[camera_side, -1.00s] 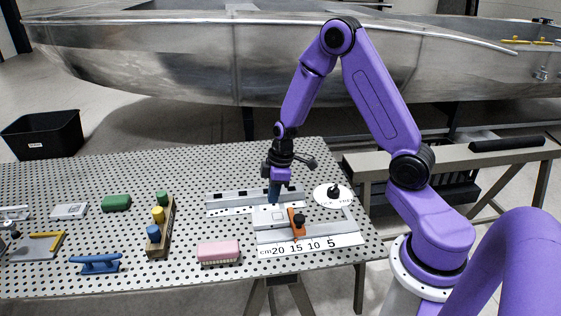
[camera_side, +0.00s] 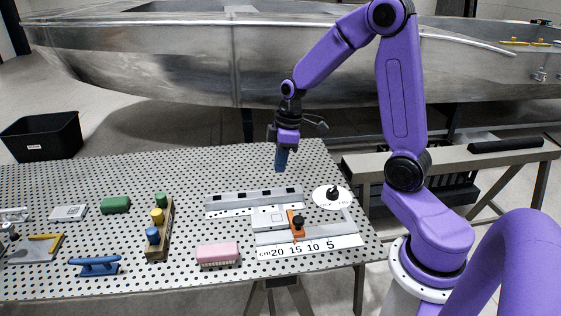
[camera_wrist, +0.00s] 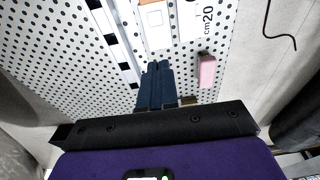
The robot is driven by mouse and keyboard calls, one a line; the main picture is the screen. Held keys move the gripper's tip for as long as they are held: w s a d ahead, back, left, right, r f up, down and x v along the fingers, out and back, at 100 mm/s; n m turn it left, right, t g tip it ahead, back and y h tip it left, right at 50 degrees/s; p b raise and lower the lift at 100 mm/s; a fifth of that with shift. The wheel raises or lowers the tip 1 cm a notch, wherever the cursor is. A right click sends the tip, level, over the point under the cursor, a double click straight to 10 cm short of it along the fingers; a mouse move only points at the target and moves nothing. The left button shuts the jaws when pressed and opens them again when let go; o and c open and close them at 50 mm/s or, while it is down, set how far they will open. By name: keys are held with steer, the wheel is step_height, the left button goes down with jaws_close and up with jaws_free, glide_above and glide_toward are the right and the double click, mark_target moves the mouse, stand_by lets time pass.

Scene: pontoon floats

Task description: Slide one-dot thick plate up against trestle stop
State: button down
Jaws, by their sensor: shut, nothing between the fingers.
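A pale grey plate (camera_side: 267,219) lies flat between two metal rails, beside the orange stop with a black knob (camera_side: 297,226). It seems to be close against the stop, but whether they touch is too small to tell. The dot marking cannot be read. The plate also shows at the top of the wrist view (camera_wrist: 154,24). My gripper (camera_side: 281,168) is raised above the table, behind the plate, and is clear of it. Its blue fingers are together and empty, also in the wrist view (camera_wrist: 158,68).
A rail (camera_side: 255,200) lies behind the plate and a cm scale (camera_side: 312,246) in front. The back of the table is clear.

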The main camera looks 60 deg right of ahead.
mark_target(267, 219)
steer(key=c, duration=1.1)
jaws_free()
steer(key=shift+w, duration=0.1)
steer(key=o, duration=0.5)
steer(key=shift+w+a+f, duration=0.15)
steer(key=shift+w+a, duration=0.05)
steer(key=shift+a, duration=0.05)
steer(key=shift+o, duration=0.8)
steer(key=shift+w+a+f+g+h, duration=0.4)
steer(key=shift+w+a, duration=0.1)
steer(key=shift+w, duration=0.1)
steer(key=shift+w+a+f+h, duration=0.3)
steer(key=shift+w+a, duration=0.15)
steer(key=shift+w, duration=0.2)
step_height(267, 219, down, 17)
steer(key=shift+f, duration=0.2)
